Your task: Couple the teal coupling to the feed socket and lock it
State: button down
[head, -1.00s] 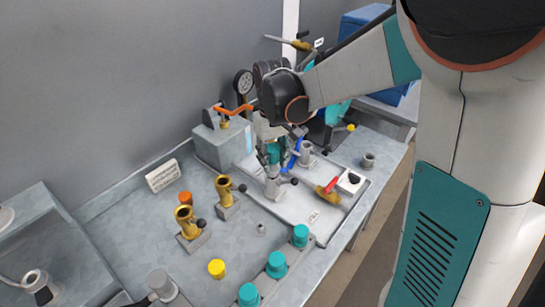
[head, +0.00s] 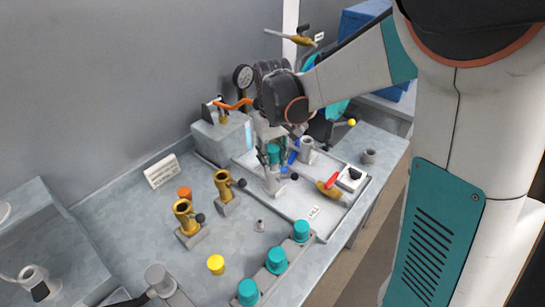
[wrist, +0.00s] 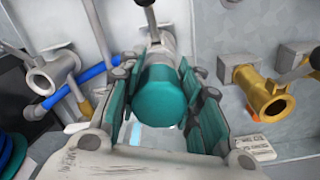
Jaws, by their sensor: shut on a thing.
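My gripper (wrist: 165,115) is shut on the teal coupling (wrist: 160,95), with a finger on each side of it. In the head view the coupling (head: 274,152) is upright between the fingers, above a grey socket (head: 272,182) on the pale tray. This socket has a side lever with a dark ball. In the wrist view the grey socket (wrist: 158,43) lies directly beyond the coupling, in line with it. The coupling's far end meets or nearly meets the socket; I cannot tell whether it is seated. No readable label shows which socket is the feed socket.
Another grey socket (head: 307,147) and a blue hose or handle (head: 293,152) are close behind. Two brass sockets (head: 187,218) (head: 225,185) stand left. Several teal caps (head: 277,261) line the front. A red-and-brass tool (head: 329,184) lies on the tray (head: 300,206).

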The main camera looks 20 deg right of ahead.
jog(key=shift+f, duration=0.35)
dwell(0.3)
jog(key=c, duration=1.1)
grip_release()
jog(key=shift+o, duration=0.2)
jog(key=shift+r, duration=0.15)
notch_tip(320, 180, up, 10)
jog(key=p, duration=0.6)
jog(key=shift+p, duration=0.4)
